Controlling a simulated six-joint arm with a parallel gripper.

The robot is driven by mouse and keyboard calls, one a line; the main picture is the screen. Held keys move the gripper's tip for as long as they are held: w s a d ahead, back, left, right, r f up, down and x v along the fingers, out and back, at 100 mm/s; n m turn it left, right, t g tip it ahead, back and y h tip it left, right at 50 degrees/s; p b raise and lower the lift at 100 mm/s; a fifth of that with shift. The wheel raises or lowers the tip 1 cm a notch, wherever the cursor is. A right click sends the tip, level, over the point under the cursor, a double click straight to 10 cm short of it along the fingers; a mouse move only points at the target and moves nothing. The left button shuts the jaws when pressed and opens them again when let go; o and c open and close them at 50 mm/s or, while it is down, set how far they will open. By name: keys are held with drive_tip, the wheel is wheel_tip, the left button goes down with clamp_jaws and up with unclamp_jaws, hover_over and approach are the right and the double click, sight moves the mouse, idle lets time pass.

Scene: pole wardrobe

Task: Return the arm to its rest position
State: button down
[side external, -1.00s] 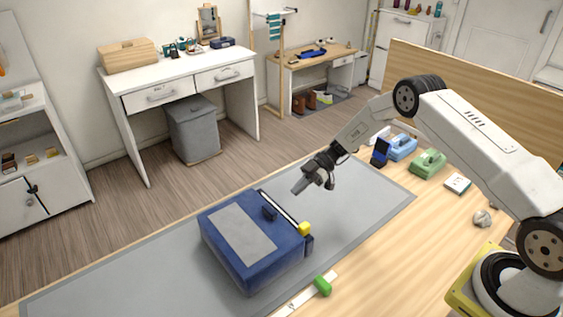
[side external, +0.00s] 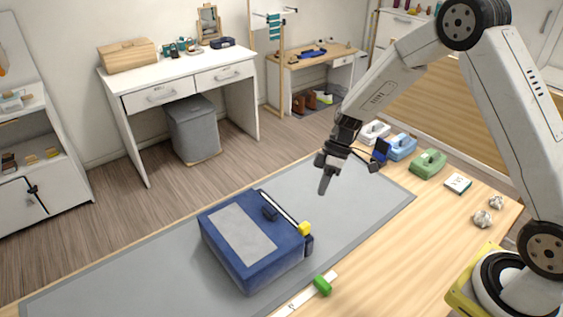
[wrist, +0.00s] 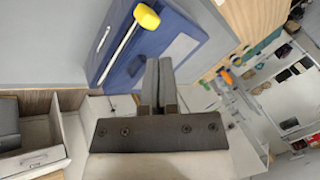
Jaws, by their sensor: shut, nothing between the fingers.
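My gripper (side external: 325,184) is shut and empty. It hangs above the grey mat (side external: 340,210), behind and to the right of the blue box in the side view, clear of everything. Its closed fingers also show in the wrist view (wrist: 158,78), with the blue box (wrist: 135,40) beyond them. The blue box (side external: 243,245) lies on the mat with a grey panel on top. A pale rod with a yellow end (side external: 304,229) lies along the box's right edge, beside a dark blue handle-like part.
A green block (side external: 322,286) sits on a white strip at the table's front. Blue (side external: 401,147) and green (side external: 428,163) cases, a white case (side external: 374,132) and a small card (side external: 457,183) stand on the right. Crumpled pale lumps (side external: 482,218) lie near my base.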

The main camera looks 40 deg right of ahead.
drive_tip(key=s+r+m+t+h, duration=0.2)
drive_tip(key=s+r+m+h, duration=0.1)
drive_tip(key=s, duration=0.4)
drive_tip(key=s+d+r+m+t+h, duration=0.1)
drive_tip(key=s+r+m+t+h, duration=0.1)
drive_tip(key=s+r+m, duration=0.2)
drive_tip(key=s+m, duration=0.2)
drive_tip(key=s, duration=0.1)
drive_tip(key=shift+s+d+r+h, duration=0.2)
drive_tip(key=shift+d+r+h, duration=0.1)
drive_tip(key=shift+h, duration=0.1)
